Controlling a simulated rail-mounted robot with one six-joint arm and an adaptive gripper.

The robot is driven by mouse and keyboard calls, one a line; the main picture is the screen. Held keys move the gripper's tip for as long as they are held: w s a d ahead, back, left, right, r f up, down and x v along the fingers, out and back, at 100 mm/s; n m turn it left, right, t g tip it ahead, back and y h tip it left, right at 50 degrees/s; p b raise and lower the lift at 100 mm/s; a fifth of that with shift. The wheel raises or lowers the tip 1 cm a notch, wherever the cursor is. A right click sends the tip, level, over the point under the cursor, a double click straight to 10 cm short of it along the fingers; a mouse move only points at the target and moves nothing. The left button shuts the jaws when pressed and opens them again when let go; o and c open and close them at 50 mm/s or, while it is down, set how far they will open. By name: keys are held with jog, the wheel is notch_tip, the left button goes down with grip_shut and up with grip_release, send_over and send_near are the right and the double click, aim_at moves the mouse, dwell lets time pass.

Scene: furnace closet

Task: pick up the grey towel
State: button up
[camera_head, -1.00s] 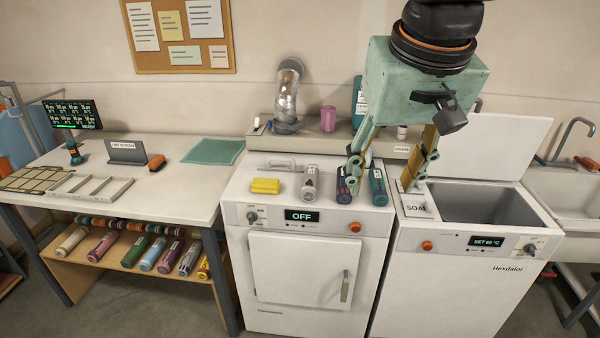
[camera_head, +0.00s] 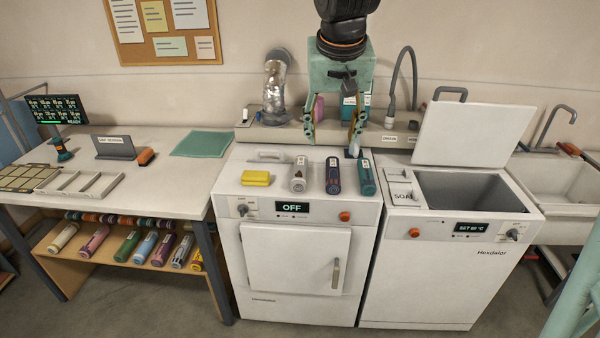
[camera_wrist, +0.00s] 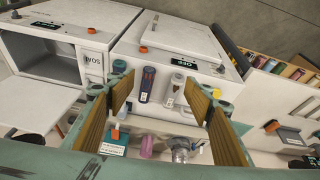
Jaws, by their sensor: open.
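A grey roll with a white label (camera_head: 299,174), which looks like the grey towel, lies on the dryer top (camera_head: 230,190), left of a navy roll (camera_head: 332,176) and a teal roll (camera_head: 366,178). The grey roll also shows in the wrist view (camera_wrist: 173,91), beside the navy roll (camera_wrist: 147,84). My gripper (camera_head: 332,143) is open and empty, its fingers pointing down above the back of the dryer, behind the rolls. In the wrist view the fingers (camera_wrist: 160,92) frame the rolls from a distance and touch none; the left finger partly hides the teal roll.
A yellow block (camera_head: 256,178) lies left of the grey roll. Behind are a ledge with a pink cup (camera_head: 318,108) and a metal duct (camera_head: 275,88). Right is the washer with its lid raised (camera_head: 470,134). More rolls (camera_head: 128,246) lie on the shelf under the left table.

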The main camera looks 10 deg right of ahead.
jog(key=w+f+p, duration=0.1)
jog(key=w+f, duration=0.2)
jog(key=w, duration=0.4)
jog(key=w+f+p, duration=0.1)
jog(key=w+f, duration=0.3)
jog(key=w, duration=0.3)
jog(key=m+p, duration=0.1)
jog(key=p, duration=0.1)
send_near(300, 168)
notch_tip(300, 168, up, 2)
jog(key=shift+s+a+r, duration=0.1)
jog(key=shift+s, duration=0.3)
jog(key=shift+x, duration=4.3)
jog(key=shift+w, duration=0.1)
jog(key=shift+p+x, duration=0.45)
jog(key=shift+x, duration=2.1)
jog(key=shift+c, duration=0.7)
jog(key=c, duration=0.9)
